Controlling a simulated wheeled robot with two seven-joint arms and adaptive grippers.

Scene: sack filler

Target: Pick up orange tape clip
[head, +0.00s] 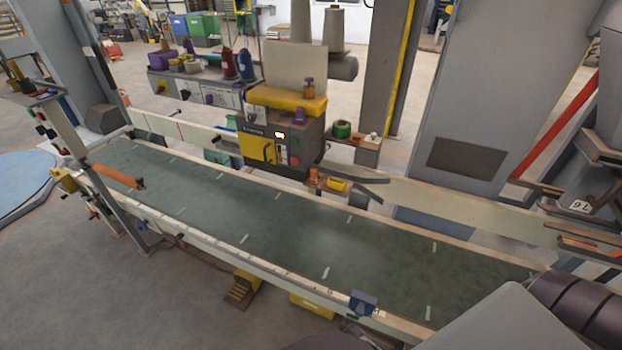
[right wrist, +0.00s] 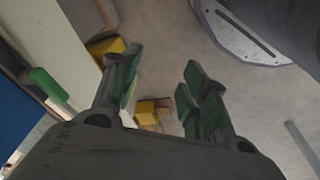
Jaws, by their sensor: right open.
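No object is clearly recognisable as the orange tape clip. A small orange piece (head: 314,177) stands on the far rim of the conveyor, in front of the machine. A longer orange bar (head: 117,176) lies at the conveyor's left end. I cannot tell whether either is the clip. My right gripper (right wrist: 163,68) shows in the right wrist view with its dark green fingers apart and nothing between them. It points down past the pale conveyor rail toward the floor. Its fingers do not show in the head view. My left gripper is in neither view.
A yellow step block (head: 242,288) stands on the floor below. The sewing machine unit (head: 285,140) rises behind the belt. A grey column (head: 460,100) stands at the right.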

